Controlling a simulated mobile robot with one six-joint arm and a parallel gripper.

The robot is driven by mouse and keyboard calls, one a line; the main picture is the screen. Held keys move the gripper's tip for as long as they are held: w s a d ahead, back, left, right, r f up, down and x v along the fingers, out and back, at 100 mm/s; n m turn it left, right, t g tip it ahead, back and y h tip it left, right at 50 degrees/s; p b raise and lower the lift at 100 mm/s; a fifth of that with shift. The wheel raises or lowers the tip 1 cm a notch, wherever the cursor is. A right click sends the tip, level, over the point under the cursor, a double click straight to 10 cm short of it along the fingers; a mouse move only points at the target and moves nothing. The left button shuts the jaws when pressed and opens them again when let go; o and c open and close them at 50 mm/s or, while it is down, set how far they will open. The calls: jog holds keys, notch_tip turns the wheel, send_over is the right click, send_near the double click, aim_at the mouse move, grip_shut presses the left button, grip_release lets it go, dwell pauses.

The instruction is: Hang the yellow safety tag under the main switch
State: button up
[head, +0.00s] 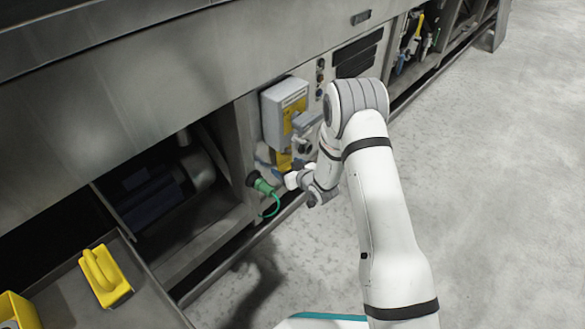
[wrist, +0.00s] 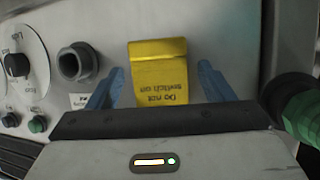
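The yellow safety tag (wrist: 160,72) is in the middle of the wrist view, against the grey panel, its black lettering "Do not switch on" upside down. In the head view a yellow piece, apparently the tag (head: 283,161), shows below a grey box. My gripper (wrist: 160,87) has its blue fingers on both sides of the tag, with a gap at each side. What holds the tag up is not visible. A round dial with a black knob (wrist: 18,65) is at the left of the wrist view; I cannot tell whether it is the main switch.
The grey box (head: 285,108) with a yellow label projects from the panel. A green plug (head: 263,186) with a cable is near my gripper, also at the right of the wrist view (wrist: 303,118). A yellow-handled tool (head: 105,277) lies in a tray.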

jog(key=shift+o, duration=0.3)
jog(key=p+v, duration=0.3)
jog(key=v, duration=0.5)
jog(key=s+d+r+m+g+h+p, duration=0.15)
jog(key=d+r+p, duration=0.3)
jog(key=r, duration=0.75)
jog(key=s+d+r+h+p, duration=0.1)
jog(key=d+r+h+p, duration=0.4)
jog(key=r, duration=0.6)
jog(key=s+d+r+m+g+h+p, duration=0.15)
jog(key=d+r+p, duration=0.25)
jog(key=r+p, duration=0.55)
jog(key=s+d+r+m+g+p, duration=0.2)
jog(key=s+r+p, duration=0.4)
jog(key=s+r, duration=0.7)
jog(key=s+d+r+m+g+p, duration=0.2)
jog(key=s+r+p, duration=0.5)
jog(key=s+r, duration=0.6)
notch_tip(320, 180, up, 4)
jog(key=shift+s+d+f+m+g, duration=0.1)
jog(key=shift+s+d+m+g, duration=0.2)
jog(key=shift+d+g, duration=0.15)
